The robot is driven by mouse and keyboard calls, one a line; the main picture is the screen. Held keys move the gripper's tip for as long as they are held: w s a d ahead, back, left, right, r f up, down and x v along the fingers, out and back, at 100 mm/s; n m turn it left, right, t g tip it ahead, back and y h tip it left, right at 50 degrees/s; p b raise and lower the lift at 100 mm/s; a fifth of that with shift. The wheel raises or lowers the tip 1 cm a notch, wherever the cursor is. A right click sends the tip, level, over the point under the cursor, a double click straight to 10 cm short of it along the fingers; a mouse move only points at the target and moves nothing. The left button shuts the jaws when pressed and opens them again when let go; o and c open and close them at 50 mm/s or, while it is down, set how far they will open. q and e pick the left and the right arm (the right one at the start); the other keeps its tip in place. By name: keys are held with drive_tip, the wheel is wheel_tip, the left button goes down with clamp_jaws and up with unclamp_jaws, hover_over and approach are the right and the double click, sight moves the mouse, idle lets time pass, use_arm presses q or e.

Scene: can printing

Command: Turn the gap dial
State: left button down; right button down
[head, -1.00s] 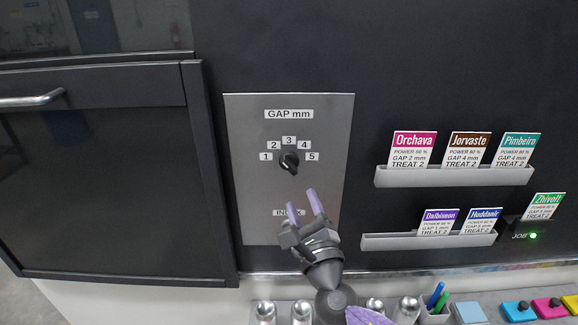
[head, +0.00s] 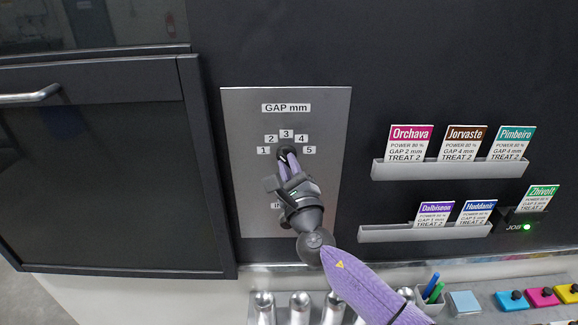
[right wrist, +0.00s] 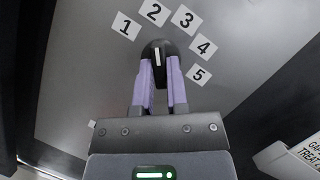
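The gap dial (head: 287,151) is a black knob on a grey metal panel (head: 240,190), below a "GAP mm" label and inside an arc of number labels 1 to 5. My right gripper (head: 287,160) is at the dial, its two purple fingers drawn close together on it. In the right wrist view the fingers flank the dial (right wrist: 158,50) on both sides and appear to touch it. A white line on the dial runs up and down in that view; which number it marks I cannot tell. The gripper partly covers the lower "INDEX" label. My left gripper is not in view.
Two grey racks (head: 440,171) with printed job cards are on the dark wall at right. A green job light (head: 527,226) glows beside the lower rack. Several metal cans (head: 299,305) stand along the bottom. A cabinet door with a handle (head: 30,95) is at left.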

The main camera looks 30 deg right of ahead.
drive_tip(key=shift+f, duration=0.1)
idle(0.3)
drive_tip(key=shift+w+a+r+m+g+h+b, duration=0.15)
drive_tip(key=shift+m+g+h+b, duration=1.45)
drive_tip(key=shift+m, duration=3.65)
drive_tip(key=shift+a+m+g+h+b, duration=0.2)
drive_tip(key=shift+m+g+h+b, duration=1.4)
drive_tip(key=shift+m, duration=3.7)
drive_tip(key=shift+w+a+r+m+g+h+b, duration=0.15)
drive_tip(key=shift+m+g+h+b, duration=1.45)
drive_tip(key=shift+m, duration=3.65)
drive_tip(key=shift+m+t+b, duration=0.3)
drive_tip(key=shift+t+b, duration=0.2)
drive_tip(key=shift+b, duration=0.4)
drive_tip(key=c, duration=0.6)
unclamp_jaws()
drive_tip(key=shift+c, duration=0.2)
